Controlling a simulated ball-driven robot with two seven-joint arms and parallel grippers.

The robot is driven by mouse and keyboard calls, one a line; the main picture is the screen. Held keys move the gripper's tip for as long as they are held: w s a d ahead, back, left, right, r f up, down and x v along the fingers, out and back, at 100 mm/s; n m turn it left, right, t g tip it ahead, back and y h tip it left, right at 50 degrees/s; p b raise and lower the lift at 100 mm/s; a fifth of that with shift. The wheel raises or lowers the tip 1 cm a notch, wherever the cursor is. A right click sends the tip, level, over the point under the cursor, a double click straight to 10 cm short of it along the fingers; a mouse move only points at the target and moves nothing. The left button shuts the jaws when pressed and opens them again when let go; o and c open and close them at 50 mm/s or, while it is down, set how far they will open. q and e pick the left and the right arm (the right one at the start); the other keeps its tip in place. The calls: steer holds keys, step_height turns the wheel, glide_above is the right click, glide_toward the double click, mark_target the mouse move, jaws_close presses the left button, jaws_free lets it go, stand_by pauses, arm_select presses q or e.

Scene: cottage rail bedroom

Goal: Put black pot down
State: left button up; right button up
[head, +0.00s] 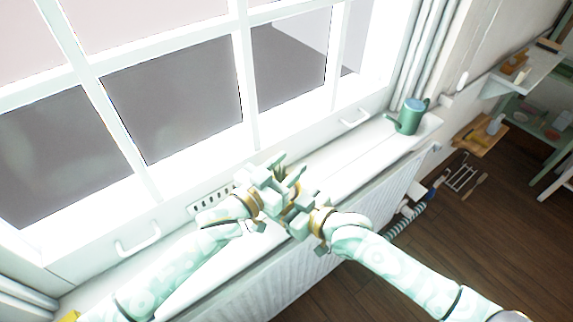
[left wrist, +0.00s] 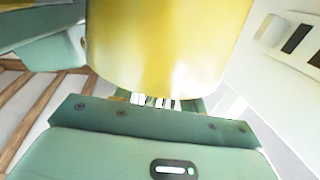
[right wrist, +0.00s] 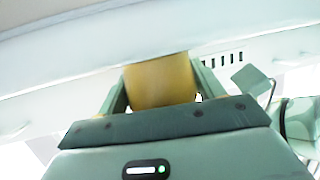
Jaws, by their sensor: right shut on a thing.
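No black pot shows in any view. In the right wrist view my right gripper (right wrist: 160,85) is shut on a smooth yellow thing (right wrist: 162,80); what it is I cannot tell. A large yellow surface (left wrist: 170,45) fills the upper middle of the left wrist view and hides most of the fingers there; I cannot tell whether it is the same thing. In the head view my left gripper (head: 277,178) and my right gripper (head: 291,205) are close together above the windowsill, overlapping. Whether the left jaws are open or shut is hidden.
A green watering can (head: 408,117) stands at the right end of the white windowsill (head: 345,158). The sill between it and my grippers is clear. A white radiator (head: 350,215) is below. Shelves (head: 530,75) and a small wooden board with items (head: 480,135) are at the right.

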arm_select(q)
steer(key=shift+s+a+r, duration=0.1)
steer(key=shift+r, duration=0.05)
steer(key=v, duration=1.1)
steer(key=shift+s+a, duration=0.25)
arm_select(e)
steer(key=o, duration=1.1)
steer(key=shift+s+d, duration=0.1)
